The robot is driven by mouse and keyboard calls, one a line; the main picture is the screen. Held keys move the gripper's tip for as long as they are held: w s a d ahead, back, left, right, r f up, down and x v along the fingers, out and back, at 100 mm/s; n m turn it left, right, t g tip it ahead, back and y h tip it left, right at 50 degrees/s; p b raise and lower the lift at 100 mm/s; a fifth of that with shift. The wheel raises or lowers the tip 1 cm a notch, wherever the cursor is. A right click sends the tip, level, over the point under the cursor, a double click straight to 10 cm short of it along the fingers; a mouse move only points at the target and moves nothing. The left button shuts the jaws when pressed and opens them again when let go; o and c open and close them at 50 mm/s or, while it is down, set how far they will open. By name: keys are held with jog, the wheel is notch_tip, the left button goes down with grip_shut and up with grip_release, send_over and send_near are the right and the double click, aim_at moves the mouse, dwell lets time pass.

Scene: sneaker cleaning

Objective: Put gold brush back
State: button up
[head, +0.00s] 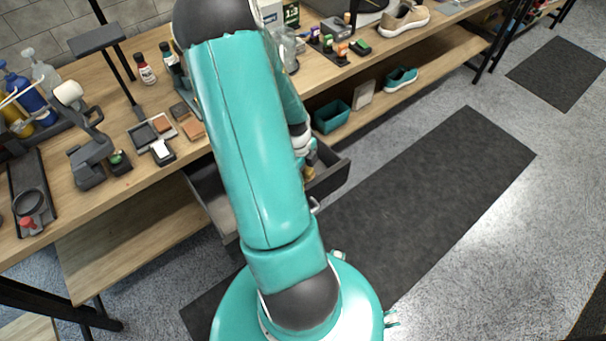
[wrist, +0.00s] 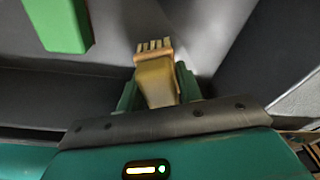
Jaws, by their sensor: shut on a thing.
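In the wrist view, my gripper (wrist: 158,98) is shut on the gold brush (wrist: 157,80). The brush has a gold-tan body with pale bristles at its far end, pointing away from the wrist. It is inside or just above a grey drawer (wrist: 105,95); I cannot tell whether it touches the bottom. In the head view, the open drawer (head: 335,178) sticks out from under the workbench. A small gold part of the brush (head: 309,174) shows beside my arm, at the drawer. My arm hides much of the drawer there.
A green block-like object (wrist: 60,22) lies in the drawer at the upper left of the wrist view. The wooden workbench (head: 95,85) holds bottles, small brushes and a tan sneaker (head: 403,18). A teal bin (head: 332,116) and a teal shoe (head: 401,79) stand on the lower shelf.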

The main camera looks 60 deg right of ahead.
jog(key=shift+f, duration=0.85)
jog(key=o, duration=0.9)
jog(key=shift+f, duration=0.1)
